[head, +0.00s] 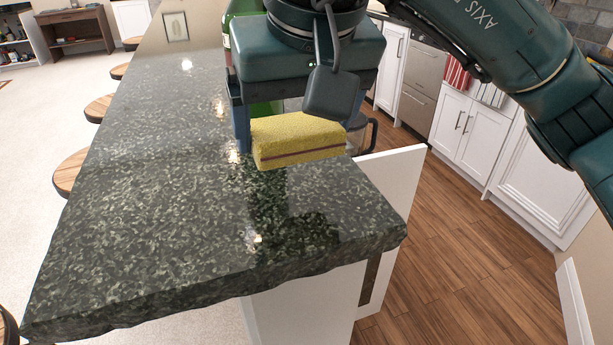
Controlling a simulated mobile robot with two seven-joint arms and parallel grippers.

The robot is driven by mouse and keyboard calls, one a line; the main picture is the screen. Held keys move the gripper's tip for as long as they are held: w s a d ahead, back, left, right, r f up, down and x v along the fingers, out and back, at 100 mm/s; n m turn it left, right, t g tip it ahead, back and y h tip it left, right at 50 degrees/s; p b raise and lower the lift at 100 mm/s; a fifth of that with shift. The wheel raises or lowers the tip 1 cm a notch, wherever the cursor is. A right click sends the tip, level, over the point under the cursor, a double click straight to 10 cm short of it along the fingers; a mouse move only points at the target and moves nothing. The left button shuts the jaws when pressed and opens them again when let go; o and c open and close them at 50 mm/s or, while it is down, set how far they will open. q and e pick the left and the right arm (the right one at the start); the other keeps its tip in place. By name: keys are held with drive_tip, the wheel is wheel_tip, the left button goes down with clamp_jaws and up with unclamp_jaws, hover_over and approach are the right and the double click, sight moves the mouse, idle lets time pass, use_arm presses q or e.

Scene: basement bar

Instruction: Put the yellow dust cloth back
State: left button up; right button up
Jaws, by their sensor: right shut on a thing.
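The yellow dust cloth (298,141) looks like a thick yellow block with a dark line along its lower side. It is in the head view, above the dark speckled counter (150,210), near its right edge. My right gripper (297,118) points down from above and is shut on the cloth, with a blue finger at its left end. The cloth seems to be a little above the counter; the exact gap is hard to tell. The gripper hides part of the cloth's top. My left gripper is not in view.
A green bottle (229,42) and a glass jug (371,135) stand behind my right gripper, partly hidden. A white panel (394,180) sticks out at the counter's right side. Stools (72,172) line the left side. The front and left of the counter are clear.

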sight(298, 198)
drive_tip(key=shift+f, duration=3.05)
drive_tip(key=shift+f, duration=0.15)
drive_tip(key=o, duration=0.8)
drive_tip(key=shift+r, duration=0.4)
drive_tip(key=v, duration=1.1)
drive_tip(key=shift+s+r, duration=0.2)
drive_tip(key=shift+r, duration=0.05)
drive_tip(key=shift+d, duration=0.1)
